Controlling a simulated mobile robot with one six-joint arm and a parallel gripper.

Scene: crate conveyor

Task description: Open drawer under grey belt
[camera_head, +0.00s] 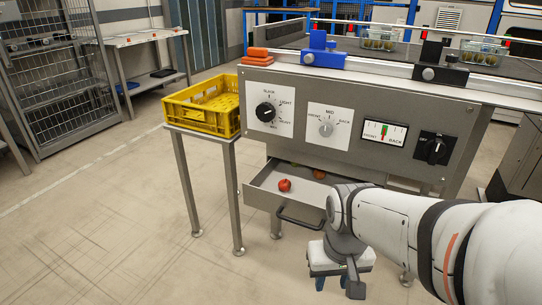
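The drawer (262,196) under the grey panel of the conveyor is pulled partly out. A red round fruit (284,185) lies in it, and a few more round things show further back in its shadow. The dark bar handle (300,220) is on the drawer's front. My gripper (332,283) points down in front of the drawer, to the right of and lower in the picture than the handle, apart from it. Its two blue fingertips look spread, with nothing seen between them. My arm hides the drawer's right part.
A yellow crate (200,121) stands on a metal stand left of the drawer. The grey panel (362,97) above carries several dials and a gauge. Blue and black sliders (323,58) sit on the rail above. The floor at the left front is clear.

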